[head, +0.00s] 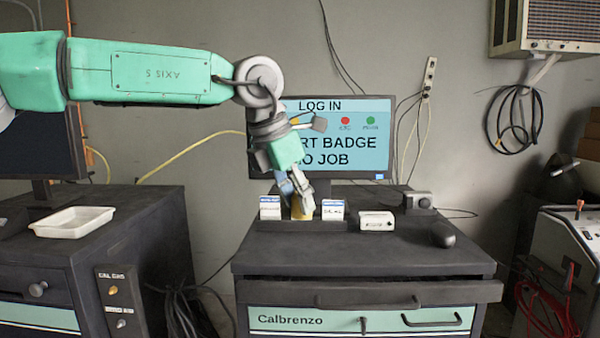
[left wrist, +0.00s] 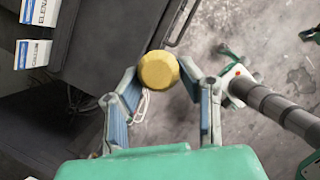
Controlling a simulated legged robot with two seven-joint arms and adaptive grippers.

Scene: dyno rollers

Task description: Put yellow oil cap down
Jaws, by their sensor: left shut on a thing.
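The yellow oil cap (head: 302,212) is between the fingertips of my left gripper (head: 300,198), which points down in front of the monitor. In the head view it appears between two small white-and-blue boxes (head: 270,208) (head: 333,210). In the left wrist view the round yellow cap (left wrist: 158,70) sits between the two fingers, with the dark cabinet's edge and the floor behind it. I cannot tell whether the cap touches any surface. My right gripper is not identifiable in either view.
The dark Calbrenzo cabinet (head: 360,258) has a small white device (head: 376,221) and a dark mouse (head: 443,235) on top. The monitor (head: 350,150) stands at the back. A white tray (head: 72,222) sits on the left cabinet. Clear top lies toward the cabinet's front.

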